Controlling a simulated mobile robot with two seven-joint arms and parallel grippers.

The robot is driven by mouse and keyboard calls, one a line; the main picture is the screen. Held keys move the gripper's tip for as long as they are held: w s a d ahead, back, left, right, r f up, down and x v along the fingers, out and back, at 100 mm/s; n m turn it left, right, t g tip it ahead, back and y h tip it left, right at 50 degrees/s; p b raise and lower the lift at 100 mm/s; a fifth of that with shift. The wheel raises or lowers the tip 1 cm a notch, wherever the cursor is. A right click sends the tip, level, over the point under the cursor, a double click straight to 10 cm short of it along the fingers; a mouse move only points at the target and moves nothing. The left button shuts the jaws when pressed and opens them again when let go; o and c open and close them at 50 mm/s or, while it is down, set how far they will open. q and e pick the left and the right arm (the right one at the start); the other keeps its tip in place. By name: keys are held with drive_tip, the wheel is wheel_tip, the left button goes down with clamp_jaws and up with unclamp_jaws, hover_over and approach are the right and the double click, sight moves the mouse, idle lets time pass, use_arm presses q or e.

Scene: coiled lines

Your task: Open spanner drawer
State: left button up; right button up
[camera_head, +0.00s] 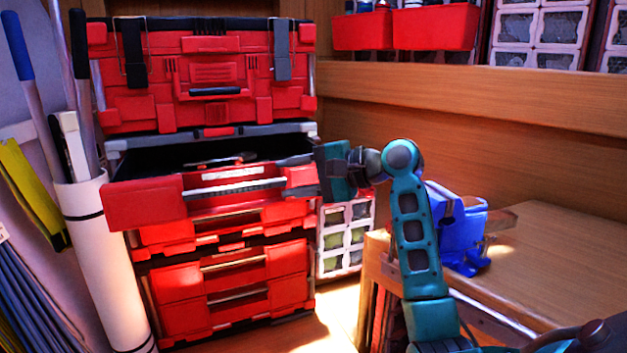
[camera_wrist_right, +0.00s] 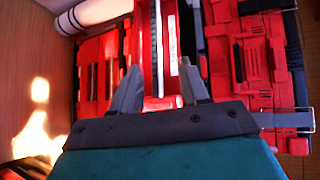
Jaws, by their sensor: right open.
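The red drawer (camera_head: 145,203) in the tool chest stands pulled out, with its dark inside showing from above. A metallic tool, perhaps a spanner (camera_head: 228,160), lies in it. A pale handle bar (camera_head: 235,183) runs along its front. My right gripper (camera_head: 290,162) is at the drawer's right front end, fingers pointing left. In the right wrist view the open fingers (camera_wrist_right: 160,88) stand on either side of the red drawer front (camera_wrist_right: 150,45). I cannot tell whether they touch it. My left gripper is not in view.
A closed red case (camera_head: 215,75) sits above the drawer, and closed red drawers (camera_head: 235,285) lie below. A white tube (camera_head: 105,265) with poles stands at left. A wooden bench (camera_head: 550,260) with a blue object (camera_head: 462,235) is at right, near my right arm.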

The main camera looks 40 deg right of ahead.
drive_tip(key=shift+s+d, duration=0.45)
drive_tip(key=shift+s, duration=0.4)
drive_tip(key=shift+s+d, duration=0.4)
drive_tip(key=shift+s, duration=0.4)
drive_tip(key=s+a+f+n+g+h, duration=0.1)
drive_tip(key=s+a+f+n+g, duration=0.15)
drive_tip(key=f, duration=0.55)
drive_tip(key=s+a+f+n+g+h, duration=0.1)
drive_tip(key=s+a+f+n+h, duration=0.1)
drive_tip(key=a+f, duration=0.35)
drive_tip(key=s+a+f+n+g+h, duration=0.1)
drive_tip(key=s+f+n+g, duration=0.15)
drive_tip(key=f, duration=0.65)
drive_tip(key=s+a+f+n+g+h, duration=0.15)
drive_tip(key=s+a+f+n, duration=0.3)
drive_tip(key=s, duration=0.45)
drive_tip(key=s+a+f+n+g+h, duration=0.15)
drive_tip(key=s+a+f+n, duration=0.3)
drive_tip(key=s, duration=0.45)
drive_tip(key=w+a+f+t+y, duration=0.1)
drive_tip(key=w+a+f+t, duration=0.1)
drive_tip(key=w+f+t, duration=0.4)
wheel_tip(320, 180, down, 4)
drive_tip(key=shift+w+a+r+t+y, duration=0.2)
drive_tip(key=shift+w+r+t+y, duration=0.1)
drive_tip(key=shift+w+y, duration=0.15)
